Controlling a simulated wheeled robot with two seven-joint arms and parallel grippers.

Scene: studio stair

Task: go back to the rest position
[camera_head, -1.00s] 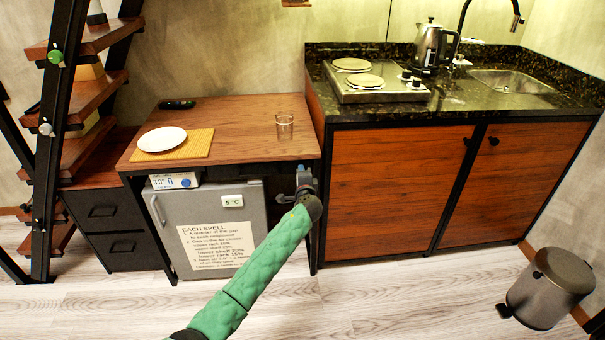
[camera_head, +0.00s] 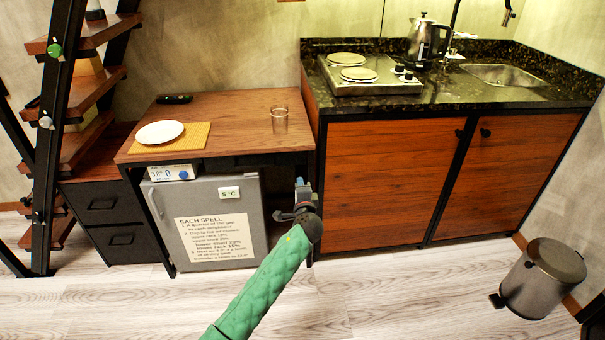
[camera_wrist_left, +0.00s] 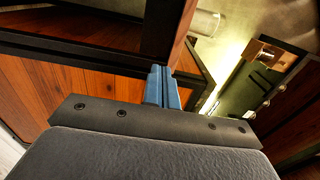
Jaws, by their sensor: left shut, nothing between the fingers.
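My left gripper (camera_head: 302,190) is in front of the right end of the wooden table, near the table's front edge and the fridge's right side. Its green-sleeved arm rises from the bottom of the head view. In the left wrist view its blue fingers (camera_wrist_left: 162,88) are together with nothing between them, close below dark table framing. Whether it touches the table cannot be told. My right gripper is not in view.
The wooden table (camera_head: 235,108) holds a white plate (camera_head: 160,132) on a mat and a clear glass (camera_head: 279,120). A small fridge (camera_head: 210,215) stands beneath. A counter cabinet (camera_head: 390,185) is at right, a bin (camera_head: 542,277) beyond. Floor in front is clear.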

